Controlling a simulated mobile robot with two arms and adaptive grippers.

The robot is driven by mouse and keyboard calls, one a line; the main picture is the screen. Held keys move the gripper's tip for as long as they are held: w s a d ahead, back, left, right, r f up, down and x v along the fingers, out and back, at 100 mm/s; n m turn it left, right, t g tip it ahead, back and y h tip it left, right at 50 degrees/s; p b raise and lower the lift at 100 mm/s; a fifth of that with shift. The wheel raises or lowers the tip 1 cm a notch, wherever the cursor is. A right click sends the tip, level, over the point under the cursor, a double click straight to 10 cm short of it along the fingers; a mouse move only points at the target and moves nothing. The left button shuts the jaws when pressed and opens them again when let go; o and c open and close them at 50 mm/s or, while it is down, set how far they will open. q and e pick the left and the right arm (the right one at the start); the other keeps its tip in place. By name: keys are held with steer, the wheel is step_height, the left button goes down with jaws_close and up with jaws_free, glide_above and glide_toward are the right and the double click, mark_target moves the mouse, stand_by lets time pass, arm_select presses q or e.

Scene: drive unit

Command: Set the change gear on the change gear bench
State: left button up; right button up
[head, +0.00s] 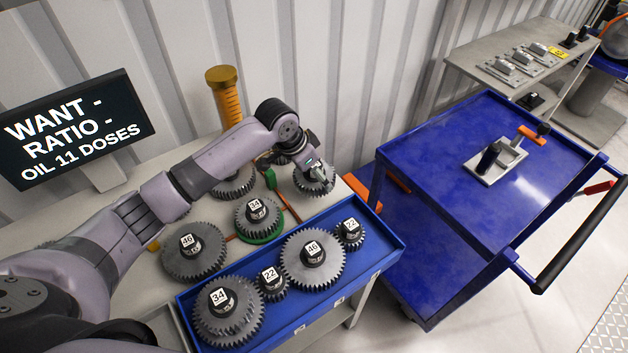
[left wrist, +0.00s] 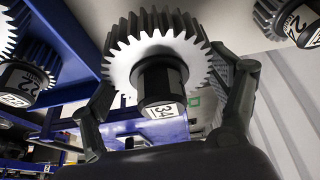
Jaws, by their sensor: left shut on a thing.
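My left gripper (head: 312,168) is shut on a gear (head: 316,182), held near the right end of the beige bench (head: 110,208). In the left wrist view the gear (left wrist: 155,52) sits between the two fingers, its dark hub labelled 34 facing the camera. Whether the gear touches the bench top cannot be told. On the bench are a gear labelled 46 (head: 193,258), a gear labelled 34 (head: 257,220) on a green ring, and another gear (head: 234,185) partly behind my arm. My right gripper is not in view.
A blue tray (head: 385,240) along the front holds several gears labelled 34, 22 and 46. A yellow-brown cylinder (head: 228,100) stands behind my arm. A blue cart (head: 440,165) with a fixture (head: 495,163) stands to the right. A screen (head: 75,128) stands at the left.

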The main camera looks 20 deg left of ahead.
mark_target(314, 182)
arm_select(q)
steer(key=shift+f, duration=2.15)
steer(key=shift+f, duration=0.1)
steer(key=o, duration=1.8)
steer(key=shift+s+f, duration=0.1)
steer(key=v, duration=1.2)
steer(key=shift+b, duration=0.4)
